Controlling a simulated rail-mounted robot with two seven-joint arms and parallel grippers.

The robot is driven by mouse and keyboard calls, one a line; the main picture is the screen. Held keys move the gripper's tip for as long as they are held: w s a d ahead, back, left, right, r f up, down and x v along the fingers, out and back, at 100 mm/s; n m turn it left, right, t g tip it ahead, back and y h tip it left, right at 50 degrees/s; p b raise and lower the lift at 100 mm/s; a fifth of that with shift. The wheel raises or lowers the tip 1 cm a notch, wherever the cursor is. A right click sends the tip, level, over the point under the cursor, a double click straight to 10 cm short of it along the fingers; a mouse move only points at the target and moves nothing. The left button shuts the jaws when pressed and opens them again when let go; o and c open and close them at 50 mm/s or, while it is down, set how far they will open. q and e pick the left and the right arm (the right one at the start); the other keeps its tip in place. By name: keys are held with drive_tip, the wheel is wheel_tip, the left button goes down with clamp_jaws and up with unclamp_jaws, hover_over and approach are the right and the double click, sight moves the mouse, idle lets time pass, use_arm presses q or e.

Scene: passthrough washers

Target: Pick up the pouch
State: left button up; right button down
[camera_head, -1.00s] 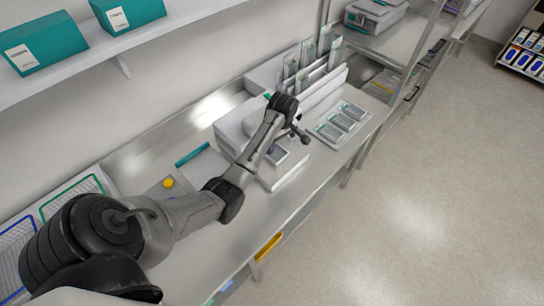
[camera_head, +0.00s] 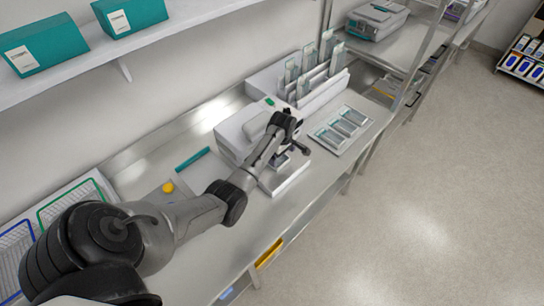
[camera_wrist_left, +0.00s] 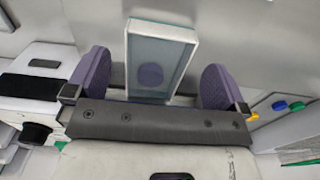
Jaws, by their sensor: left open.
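In the head view my left gripper (camera_head: 298,146) is over the front of a white boxy machine (camera_head: 236,132) on the steel counter. The arm mostly hides the pouch there. My right gripper is not in view.
A rack (camera_head: 322,88) of upright pouches stands behind the machine. A tray (camera_head: 322,139) with several flat pouches lies to its right. A teal bar (camera_head: 193,159) and wire baskets (camera_head: 75,199) are at left. Teal boxes (camera_head: 130,13) sit on the shelf above.

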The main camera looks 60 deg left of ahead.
sight(281, 161)
use_arm(q)
drive_tip(key=shift+f, duration=2.3)
drive_tip(key=c, duration=0.8)
